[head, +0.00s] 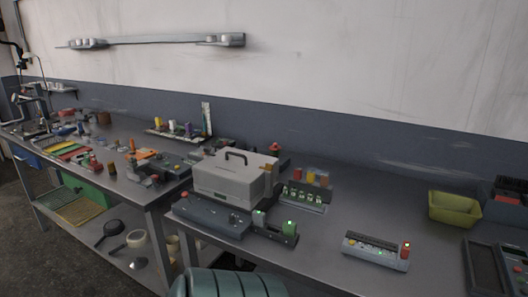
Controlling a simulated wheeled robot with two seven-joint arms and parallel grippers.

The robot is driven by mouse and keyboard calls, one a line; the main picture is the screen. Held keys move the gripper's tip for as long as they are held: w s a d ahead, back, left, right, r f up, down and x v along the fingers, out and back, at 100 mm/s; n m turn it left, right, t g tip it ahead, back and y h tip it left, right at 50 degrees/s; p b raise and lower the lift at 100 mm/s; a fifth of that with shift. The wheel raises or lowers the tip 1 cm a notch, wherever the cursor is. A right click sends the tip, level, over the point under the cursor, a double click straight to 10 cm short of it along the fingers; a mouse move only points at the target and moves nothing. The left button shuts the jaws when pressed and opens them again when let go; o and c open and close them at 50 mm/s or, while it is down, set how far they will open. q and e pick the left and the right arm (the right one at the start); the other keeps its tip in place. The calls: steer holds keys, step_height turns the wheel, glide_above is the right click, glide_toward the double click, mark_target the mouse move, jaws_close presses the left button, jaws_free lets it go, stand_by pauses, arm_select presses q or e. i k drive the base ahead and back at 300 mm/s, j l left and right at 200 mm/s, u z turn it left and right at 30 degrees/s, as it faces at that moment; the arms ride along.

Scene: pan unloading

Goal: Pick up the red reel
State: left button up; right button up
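I cannot single out the red reel with certainty, because the objects are small and far off. A small red cylinder (112,168) stands near the front edge of the left bench. A flat reddish item (67,113) lies at the far back left. Neither of my grippers is in view.
The right bench (330,215) holds a grey case (233,175) with a handle, a light-grey button box (375,251) with a red lamp, and a yellow-green bin (455,208). The left bench is cluttered. A rounded teal object (228,284) stands in front. Bare bench top lies around the button box.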

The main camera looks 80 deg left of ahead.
mark_target(275, 150)
steer(key=u, duration=2.4)
